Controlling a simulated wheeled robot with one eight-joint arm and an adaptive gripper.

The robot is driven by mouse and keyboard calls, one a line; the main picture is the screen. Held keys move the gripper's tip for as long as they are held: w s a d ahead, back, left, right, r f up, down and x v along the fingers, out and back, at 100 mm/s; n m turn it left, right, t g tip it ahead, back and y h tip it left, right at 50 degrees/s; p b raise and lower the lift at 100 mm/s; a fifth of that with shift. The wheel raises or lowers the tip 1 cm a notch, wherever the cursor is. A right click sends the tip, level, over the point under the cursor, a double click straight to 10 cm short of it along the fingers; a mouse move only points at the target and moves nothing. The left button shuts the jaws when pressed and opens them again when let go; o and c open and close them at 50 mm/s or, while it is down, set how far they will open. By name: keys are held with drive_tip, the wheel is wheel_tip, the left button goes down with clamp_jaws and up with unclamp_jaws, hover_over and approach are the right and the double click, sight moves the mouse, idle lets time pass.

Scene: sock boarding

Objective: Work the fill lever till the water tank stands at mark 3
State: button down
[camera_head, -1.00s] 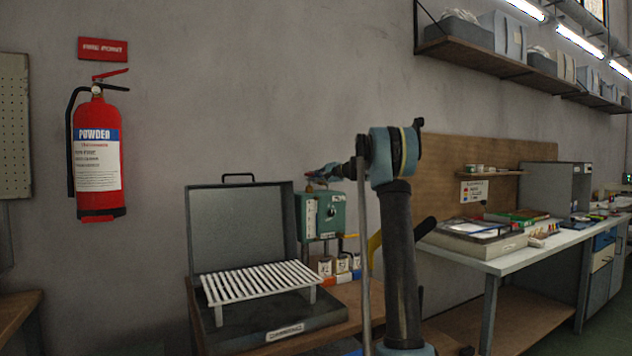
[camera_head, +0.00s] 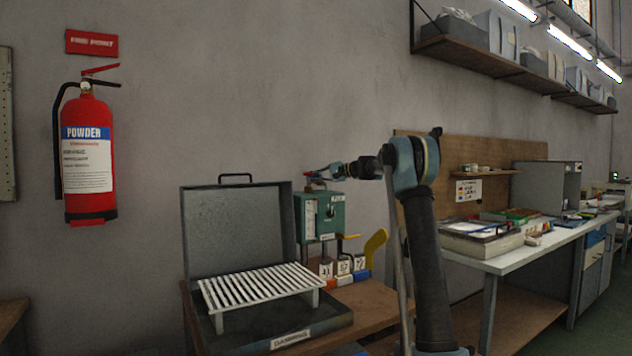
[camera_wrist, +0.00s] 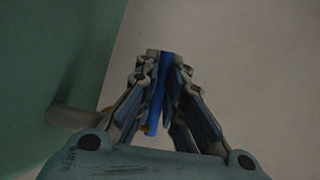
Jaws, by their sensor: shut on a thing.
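My gripper (camera_head: 311,175) is at the top of the box. In the wrist view, my gripper (camera_wrist: 162,62) is shut on a slim blue bar (camera_wrist: 158,92), which looks like the fill lever's handle. The lever's pivot and its full angle are hidden or too small to tell. The green box's side (camera_wrist: 50,60) fills the left of that view.
An open grey case (camera_head: 240,228) with a white slatted rack (camera_head: 262,285) stands left of the box. Small labelled containers (camera_head: 343,267) and a yellow paddle-shaped part (camera_head: 376,246) are below right. A fire extinguisher (camera_head: 88,160) hangs at left. A worktable (camera_head: 500,262) stands at right.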

drive_tip(key=c, duration=2)
unclamp_jaws()
drive_tip(key=shift+d+f, duration=0.1)
drive_tip(key=shift+f, duration=0.05)
drive_tip(key=shift+o, duration=0.2)
drive_tip(key=v, duration=1.1)
drive_tip(key=shift+s+d, duration=0.1)
drive_tip(key=shift+d, duration=0.25)
